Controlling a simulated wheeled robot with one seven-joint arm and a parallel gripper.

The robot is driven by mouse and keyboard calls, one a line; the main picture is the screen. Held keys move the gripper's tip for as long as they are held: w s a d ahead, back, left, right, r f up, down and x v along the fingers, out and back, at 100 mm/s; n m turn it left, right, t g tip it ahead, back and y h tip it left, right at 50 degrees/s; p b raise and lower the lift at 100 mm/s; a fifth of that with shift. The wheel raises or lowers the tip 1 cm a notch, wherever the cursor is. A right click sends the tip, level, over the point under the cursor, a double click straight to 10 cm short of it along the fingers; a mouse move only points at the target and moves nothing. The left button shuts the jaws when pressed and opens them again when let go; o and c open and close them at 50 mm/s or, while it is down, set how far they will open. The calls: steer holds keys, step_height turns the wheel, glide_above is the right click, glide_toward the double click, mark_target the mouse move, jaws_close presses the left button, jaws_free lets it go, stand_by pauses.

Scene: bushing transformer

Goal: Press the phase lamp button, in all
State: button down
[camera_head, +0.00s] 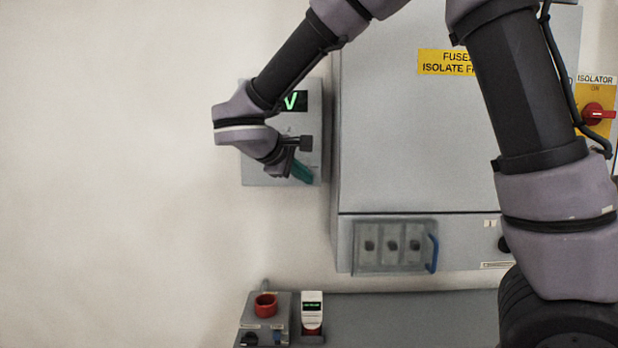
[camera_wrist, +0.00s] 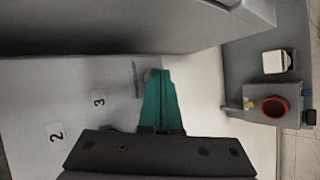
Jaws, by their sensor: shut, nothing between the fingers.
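A grey wall panel (camera_head: 258,176) with a lit green "V" display (camera_head: 294,101) hangs at the left of the cabinet in the head view. My gripper (camera_head: 303,173) is in front of its lower part, with teal fingers shut and empty. In the wrist view the shut fingertips (camera_wrist: 157,74) are at the panel face (camera_wrist: 30,90), beside number labels "2" (camera_wrist: 56,136) and "3" (camera_wrist: 98,99). A small grey knob-like part shows at the left of the tips, partly hidden. I cannot tell whether it is the phase lamp button, nor whether the tips touch anything.
A large grey cabinet (camera_head: 395,150) stands just right of the panel, with a fuse holder (camera_head: 393,247) below. A small box with a red ring (camera_head: 265,305) and a white device (camera_head: 312,312) sit on the bench (camera_head: 420,315). The wall at left is clear.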

steer(key=shift+s, duration=0.85)
steer(key=s, duration=0.5)
steer(key=shift+a, duration=0.1)
stand_by(0.7)
